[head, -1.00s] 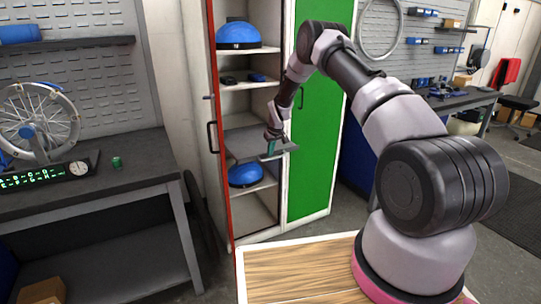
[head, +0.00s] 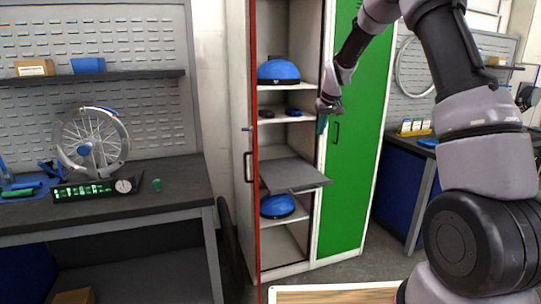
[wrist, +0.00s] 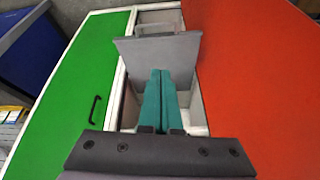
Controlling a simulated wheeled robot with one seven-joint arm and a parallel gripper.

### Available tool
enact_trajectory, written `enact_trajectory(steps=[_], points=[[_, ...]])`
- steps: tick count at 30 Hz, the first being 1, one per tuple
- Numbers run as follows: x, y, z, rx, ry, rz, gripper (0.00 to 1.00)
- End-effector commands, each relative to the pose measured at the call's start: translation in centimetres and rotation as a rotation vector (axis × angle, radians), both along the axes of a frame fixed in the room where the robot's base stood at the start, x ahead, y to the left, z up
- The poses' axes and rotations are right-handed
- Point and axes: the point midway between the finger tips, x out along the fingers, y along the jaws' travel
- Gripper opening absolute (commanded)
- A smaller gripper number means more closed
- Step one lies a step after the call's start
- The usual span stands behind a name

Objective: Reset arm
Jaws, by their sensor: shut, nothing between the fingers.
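My gripper (head: 322,124) is at the end of my raised arm, in front of the locker's right side, above the pulled-out grey shelf. In the wrist view its two teal fingers (wrist: 160,100) are together with nothing between them. The grey shelf board (head: 294,175) sticks out of the open locker compartment. It also shows beyond the fingers in the wrist view (wrist: 158,55). My gripper is apart from the shelf.
The locker has an open red-edged door (head: 256,150) at left and a shut green door (head: 355,140) at right. Blue helmets (head: 278,72) sit on its shelves. A workbench (head: 110,210) with a wheel (head: 92,142) stands left. A wooden top (head: 335,294) is at the bottom.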

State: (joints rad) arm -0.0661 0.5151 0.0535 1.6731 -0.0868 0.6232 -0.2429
Motion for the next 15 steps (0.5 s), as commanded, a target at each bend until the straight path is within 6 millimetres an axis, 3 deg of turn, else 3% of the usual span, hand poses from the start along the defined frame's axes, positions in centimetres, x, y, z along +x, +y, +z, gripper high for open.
enact_trajectory(steps=[1, 6, 9, 15], points=[[-1.8, -0.5, 2.9, 0.01, -0.014, -0.024, 0.0], [-8.3, -1.9, 9.7, 0.049, -0.038, -0.101, 0.0], [-12.6, -2.6, 12.9, 0.075, -0.052, -0.146, 0.0], [-21.6, -3.8, 17.3, 0.135, -0.079, -0.236, 0.0]])
